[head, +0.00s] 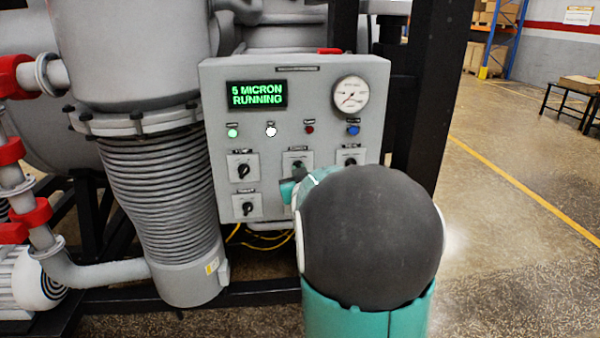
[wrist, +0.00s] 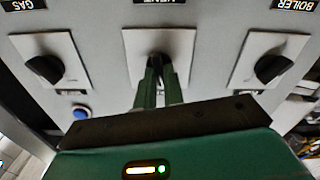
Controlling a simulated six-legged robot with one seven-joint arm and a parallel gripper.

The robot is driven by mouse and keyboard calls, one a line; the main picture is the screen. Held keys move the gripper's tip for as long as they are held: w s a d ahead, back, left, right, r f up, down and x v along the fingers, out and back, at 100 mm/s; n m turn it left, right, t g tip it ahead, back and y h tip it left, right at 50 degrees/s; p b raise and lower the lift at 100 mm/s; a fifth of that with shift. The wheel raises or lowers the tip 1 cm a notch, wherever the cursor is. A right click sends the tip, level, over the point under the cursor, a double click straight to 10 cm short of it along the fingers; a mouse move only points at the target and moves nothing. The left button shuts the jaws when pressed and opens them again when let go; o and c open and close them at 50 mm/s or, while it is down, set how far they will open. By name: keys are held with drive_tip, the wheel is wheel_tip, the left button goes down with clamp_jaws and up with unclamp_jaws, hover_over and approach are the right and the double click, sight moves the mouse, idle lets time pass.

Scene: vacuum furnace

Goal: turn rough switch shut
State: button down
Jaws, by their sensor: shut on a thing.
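The rotary switch in the middle of the upper row shows on a pale plate (head: 298,158) in the head view. Its label is too small to read there. The wrist view is upside down and shows the same switch's plate (wrist: 183,43) at top centre. My gripper (wrist: 159,82) has both fingers closed on this dark knob, hiding much of it. In the head view my gripper (head: 299,175) reaches the panel from below, partly covered by my arm's round joint. Other knobs stand on both sides, the upper left one (head: 243,170) and the upper right one (head: 350,162).
The grey control box (head: 300,85) has a green display (head: 257,94) reading "5 MICRON RUNNING", a gauge (head: 350,96) and several lamps. A lower left switch (head: 247,207) shows; other lower switches are behind my arm. A ribbed grey column (head: 160,190) stands close at left. Floor at right is open.

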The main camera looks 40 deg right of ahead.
drive_tip(key=shift+n, duration=1.6)
drive_tip(key=c, duration=1.5)
unclamp_jaws()
drive_tip(key=shift+s+a, duration=0.1)
drive_tip(key=v, duration=1.3)
drive_tip(key=shift+a, duration=0.25)
drive_tip(key=shift+s+a, duration=0.1)
